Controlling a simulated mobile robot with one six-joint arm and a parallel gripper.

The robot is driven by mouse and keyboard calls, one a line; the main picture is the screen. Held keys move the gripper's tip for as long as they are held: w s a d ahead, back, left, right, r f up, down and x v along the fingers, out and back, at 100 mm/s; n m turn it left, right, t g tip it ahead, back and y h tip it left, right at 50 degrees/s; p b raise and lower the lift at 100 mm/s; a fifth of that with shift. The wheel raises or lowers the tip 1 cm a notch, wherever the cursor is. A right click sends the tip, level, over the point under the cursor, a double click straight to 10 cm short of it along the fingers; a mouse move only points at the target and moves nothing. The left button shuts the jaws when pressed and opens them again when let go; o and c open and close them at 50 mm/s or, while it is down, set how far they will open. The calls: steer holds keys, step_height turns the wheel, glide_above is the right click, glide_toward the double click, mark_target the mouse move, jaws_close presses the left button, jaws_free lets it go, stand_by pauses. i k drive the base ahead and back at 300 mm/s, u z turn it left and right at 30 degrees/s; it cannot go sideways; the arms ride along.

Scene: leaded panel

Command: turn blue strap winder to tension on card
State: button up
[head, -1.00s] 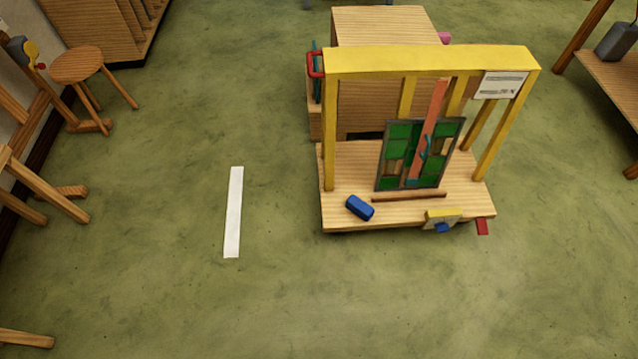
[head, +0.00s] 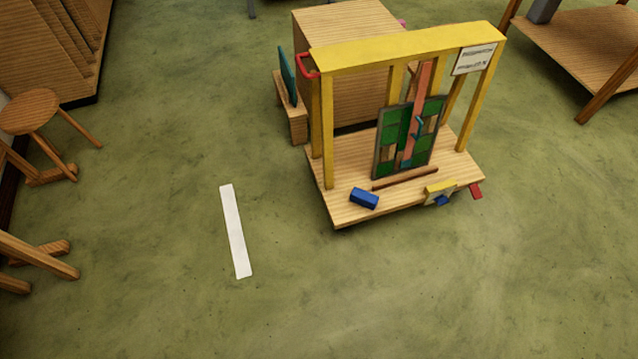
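A small blue part (head: 442,201), which looks like the strap winder, sits at the front edge of the wooden cart (head: 345,213), against a yellow and pale plate (head: 438,188). Its exact angle is too small to read. A white card (head: 474,59) with dark print is fixed at the upper right of the yellow frame (head: 400,46); its text is unreadable. A salmon strap (head: 408,140) runs down over the green leaded panel (head: 388,140), which stands upright on the cart. My gripper is not in view.
A blue block (head: 364,198) lies on the deck beside a brown bar (head: 405,178). A red piece (head: 476,191) sticks out at the front right. A white floor strip (head: 236,232) lies left of the cart. A stool (head: 30,112) stands far left. The floor in front is clear.

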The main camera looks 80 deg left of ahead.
mark_target(441, 199)
steer(key=u, duration=4.65)
steer(key=i, duration=0.2)
steer(key=z, duration=2.05)
steer(key=i, duration=0.55)
steer(key=u, duration=0.15)
